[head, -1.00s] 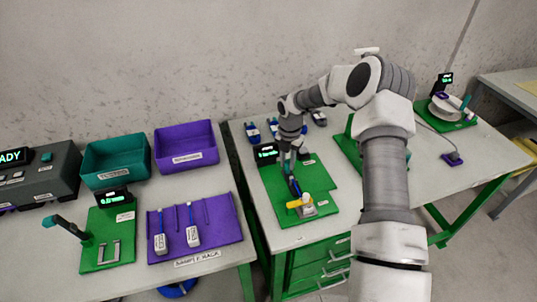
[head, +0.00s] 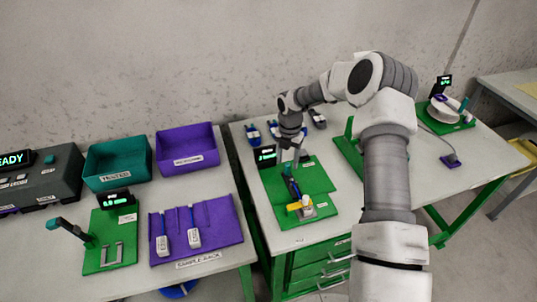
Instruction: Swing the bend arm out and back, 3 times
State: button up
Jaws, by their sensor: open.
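The bend arm (head: 292,188) is a dark, narrow bar on the green test fixture (head: 318,180) on the right-hand bench. It runs from near the yellow and white clamp (head: 304,208) back toward the display, with a small teal part (head: 286,170) at its far end. My gripper (head: 299,158) is above the far end of the bar, pointing down. It is open, with nothing seen between the fingers. The fingertips are small, so I cannot tell whether they touch the arm. A small black display (head: 265,154) with green digits stands at the fixture's back left corner.
Left bench: a purple sample rack (head: 220,222), teal bin (head: 118,178), purple bin (head: 186,159) and another green fixture (head: 98,255). A cable reel fixture (head: 465,118) stands at right, with a green upright (head: 347,150) nearer.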

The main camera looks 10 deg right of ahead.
jog(key=shift+r+p, duration=1.6)
jog(key=shift+r, duration=1.2)
jog(key=shift+r, duration=0.4)
jog(key=s+r+m+t+h, duration=0.1)
jog(key=s+r+m, duration=0.6)
jog(key=r, duration=0.5)
jog(key=s+r+m+t+h, duration=0.1)
jog(key=s+r+m, duration=0.55)
jog(key=r, duration=0.55)
jog(key=s+r+m+t+y, duration=0.1)
jog(key=s+r+m, duration=0.2)
jog(key=s+m, duration=0.5)
jog(key=s+r+m+t+y, duration=0.1)
jog(key=s+r+m+t, duration=0.1)
jog(key=s+m, duration=0.5)
jog(key=s+r, duration=0.1)
jog(key=s, duration=0.5)
jog(key=shift+s+m+t, duration=0.3)
jog(key=shift+s+m, duration=0.05)
jog(key=shift+s, duration=0.05)
